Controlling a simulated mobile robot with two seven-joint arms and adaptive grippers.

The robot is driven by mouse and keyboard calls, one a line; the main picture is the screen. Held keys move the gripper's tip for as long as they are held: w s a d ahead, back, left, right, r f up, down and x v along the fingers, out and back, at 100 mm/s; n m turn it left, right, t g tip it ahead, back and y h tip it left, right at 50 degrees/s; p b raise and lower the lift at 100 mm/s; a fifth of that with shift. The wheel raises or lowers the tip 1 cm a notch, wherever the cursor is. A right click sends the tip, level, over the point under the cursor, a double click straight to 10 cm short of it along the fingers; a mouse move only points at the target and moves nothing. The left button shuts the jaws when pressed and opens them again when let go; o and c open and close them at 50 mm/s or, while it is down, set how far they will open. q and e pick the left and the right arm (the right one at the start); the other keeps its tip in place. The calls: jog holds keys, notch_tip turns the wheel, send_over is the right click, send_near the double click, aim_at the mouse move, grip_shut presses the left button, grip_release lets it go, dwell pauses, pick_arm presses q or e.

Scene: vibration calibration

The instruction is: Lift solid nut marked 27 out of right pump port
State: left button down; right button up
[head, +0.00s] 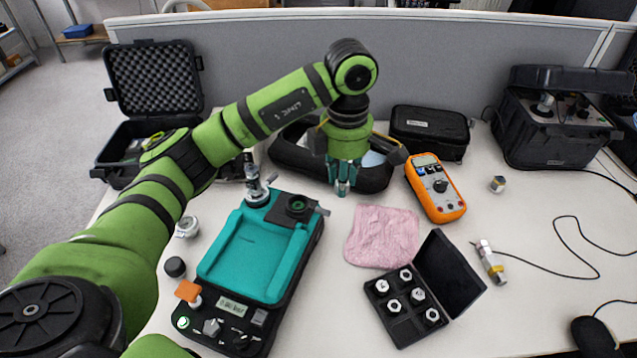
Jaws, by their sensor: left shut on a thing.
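The teal and black pump (240,252) stands on the table at left of centre. Its right port (297,204) is a dark round collar with a greenish centre, and no nut shows in it. Its left port (257,192) holds a metal fitting. My left gripper (342,186) points down, right of the right port and apart from it. It is shut on a small metallic piece that looks like the nut, mostly hidden by the fingertips. Its marking cannot be read. My right gripper is not in view.
A pink cloth (382,237), an orange multimeter (435,188) and an open black case (463,275) with several nuts lie right of the pump. An oval black case (285,158) lies behind my gripper.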

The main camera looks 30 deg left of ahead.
pick_arm(q)
jog(key=r+p, duration=0.1)
jog(key=d+r+p, duration=0.1)
jog(key=r, duration=0.3)
jog(key=shift+d+p, duration=0.35)
jog(key=shift+p, duration=0.05)
dwell(0.4)
